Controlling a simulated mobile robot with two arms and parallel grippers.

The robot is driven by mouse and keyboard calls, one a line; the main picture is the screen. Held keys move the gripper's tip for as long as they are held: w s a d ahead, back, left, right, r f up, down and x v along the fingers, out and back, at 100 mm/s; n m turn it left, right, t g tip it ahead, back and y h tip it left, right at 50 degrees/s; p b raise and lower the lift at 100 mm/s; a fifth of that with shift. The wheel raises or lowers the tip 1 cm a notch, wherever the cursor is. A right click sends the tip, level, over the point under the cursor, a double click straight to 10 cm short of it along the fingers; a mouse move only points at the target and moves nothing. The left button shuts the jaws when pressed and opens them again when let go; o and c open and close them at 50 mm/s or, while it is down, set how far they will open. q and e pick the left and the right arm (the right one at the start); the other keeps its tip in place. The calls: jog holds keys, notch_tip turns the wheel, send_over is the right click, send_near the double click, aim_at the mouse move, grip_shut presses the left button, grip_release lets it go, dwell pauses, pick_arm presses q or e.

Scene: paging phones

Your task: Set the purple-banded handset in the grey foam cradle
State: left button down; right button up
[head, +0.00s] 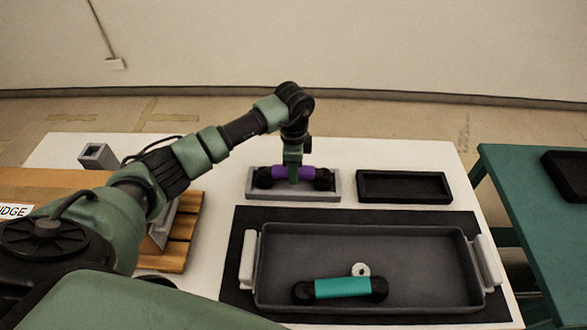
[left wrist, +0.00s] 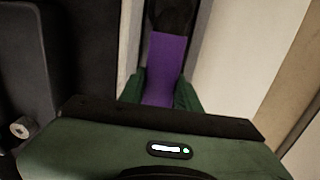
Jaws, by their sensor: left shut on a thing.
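The purple-banded handset (head: 281,172) has black ends and a purple middle. It lies lengthwise at the grey foam cradle (head: 337,184), within its outline; I cannot tell if it is fully seated. My left gripper (head: 294,176) is shut on its purple band from above. In the left wrist view the purple band (left wrist: 166,62) runs between the green fingers of my left gripper (left wrist: 160,92), with the cradle's pale walls on both sides. My right gripper is not in view.
A grey tray (head: 360,234) with white handles holds a teal-banded handset (head: 342,288) and a small white ring (head: 360,269). An empty black cradle (head: 404,187) stands right of the grey one. A wooden pallet (head: 180,235) is at left, a green table (head: 520,190) at right.

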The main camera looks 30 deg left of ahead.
pick_arm(q)
jog(key=shift+f, duration=0.4)
jog(key=c, duration=1.3)
grip_release()
jog(key=shift+r, duration=0.1)
notch_tip(320, 180, up, 11)
jog(key=p, duration=0.8)
jog(key=shift+p, duration=0.4)
